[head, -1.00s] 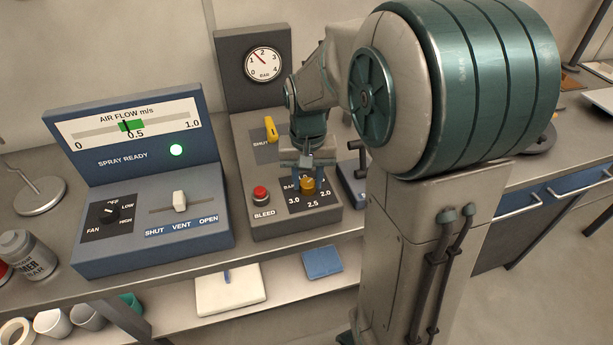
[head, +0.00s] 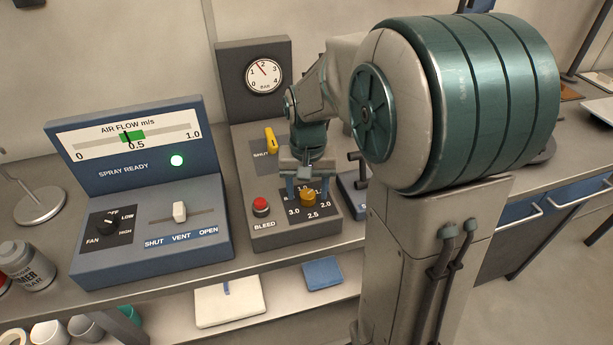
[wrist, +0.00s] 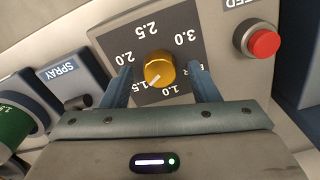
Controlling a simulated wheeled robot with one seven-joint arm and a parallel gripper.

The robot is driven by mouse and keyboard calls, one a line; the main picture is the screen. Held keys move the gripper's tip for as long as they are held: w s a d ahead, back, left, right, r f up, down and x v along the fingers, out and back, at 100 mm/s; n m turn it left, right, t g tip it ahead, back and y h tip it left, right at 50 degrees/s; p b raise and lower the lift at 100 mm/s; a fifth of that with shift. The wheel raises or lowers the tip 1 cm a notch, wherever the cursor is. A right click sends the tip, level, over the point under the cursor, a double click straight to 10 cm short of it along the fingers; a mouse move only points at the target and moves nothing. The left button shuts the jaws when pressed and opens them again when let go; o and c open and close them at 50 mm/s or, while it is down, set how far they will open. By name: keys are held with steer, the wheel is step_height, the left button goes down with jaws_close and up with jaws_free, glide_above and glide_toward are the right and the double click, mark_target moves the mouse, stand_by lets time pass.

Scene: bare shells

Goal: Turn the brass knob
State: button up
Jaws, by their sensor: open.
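The brass knob (head: 308,196) sits on a dark dial plate marked 1.0 to 3.0 BAR, at the front right of the grey panel. In the wrist view the knob (wrist: 159,68) has a white mark pointing to the lower left, toward the 1.5 label. My gripper (head: 308,190) is open above the dial. In the wrist view its two blue fingers (wrist: 161,75) stand on either side of the knob, with a gap on each side. I cannot tell how far the tips are above the plate.
A red BLEED button (head: 261,205) is left of the dial. A yellow lever (head: 271,139) lies behind, near a pressure gauge (head: 264,74) reading between 1 and 2. A blue spray console (head: 150,230) stands left. A dark handle (head: 358,165) is close on the right.

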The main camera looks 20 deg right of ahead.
mark_target(307, 194)
step_height(307, 194, up, 14)
steer(key=shift+f, duration=0.2)
stand_by(0.4)
